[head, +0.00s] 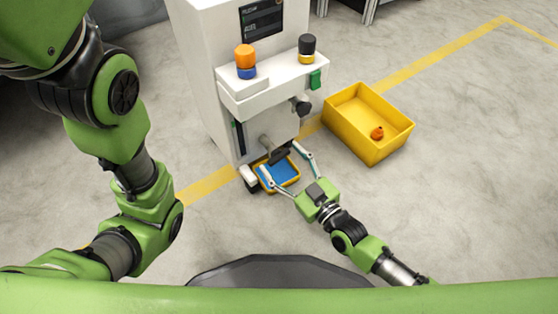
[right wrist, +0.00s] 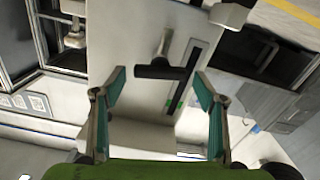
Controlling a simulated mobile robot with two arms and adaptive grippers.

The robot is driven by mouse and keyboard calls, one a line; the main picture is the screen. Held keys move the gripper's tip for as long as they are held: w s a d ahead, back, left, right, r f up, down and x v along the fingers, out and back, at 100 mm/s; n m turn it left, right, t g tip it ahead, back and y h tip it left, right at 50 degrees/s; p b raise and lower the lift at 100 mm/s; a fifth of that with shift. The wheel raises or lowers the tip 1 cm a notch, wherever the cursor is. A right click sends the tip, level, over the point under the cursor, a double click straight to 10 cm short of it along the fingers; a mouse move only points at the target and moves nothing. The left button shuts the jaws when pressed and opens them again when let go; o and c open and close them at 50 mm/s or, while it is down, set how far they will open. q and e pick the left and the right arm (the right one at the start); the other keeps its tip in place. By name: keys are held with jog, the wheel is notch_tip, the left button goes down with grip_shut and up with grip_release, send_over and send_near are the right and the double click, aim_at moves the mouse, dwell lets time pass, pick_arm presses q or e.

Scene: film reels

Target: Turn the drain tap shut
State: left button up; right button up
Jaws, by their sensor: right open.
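The drain tap (head: 265,142) sticks out low on the front of the white machine, with a dark crossbar handle at its end. In the right wrist view the tap's handle (right wrist: 155,72) lies crosswise between the fingers, with its grey stem behind it. My right gripper (head: 280,158) is open, one finger on each side of the handle; it also shows in the right wrist view (right wrist: 161,74). I see no clear contact between fingers and handle. My left arm shows at the left, but its gripper is out of view.
A small yellow-rimmed blue tray (head: 283,178) lies on the floor below the tap. A yellow bin (head: 372,146) with an orange item in it stands to the right. The machine (head: 205,75) carries an orange-and-blue piece and a black-and-yellow piece on its ledge.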

jog(key=shift+b+x, duration=0.3)
jog(key=shift+x, duration=0.8)
jog(key=c, duration=1.1)
jog(key=shift+r+m+p, duration=0.1)
jog(key=shift+m+p, duration=0.4)
jog(key=shift+p, duration=0.05)
jog(key=shift+c, duration=0.2)
jog(key=shift+m, duration=0.7)
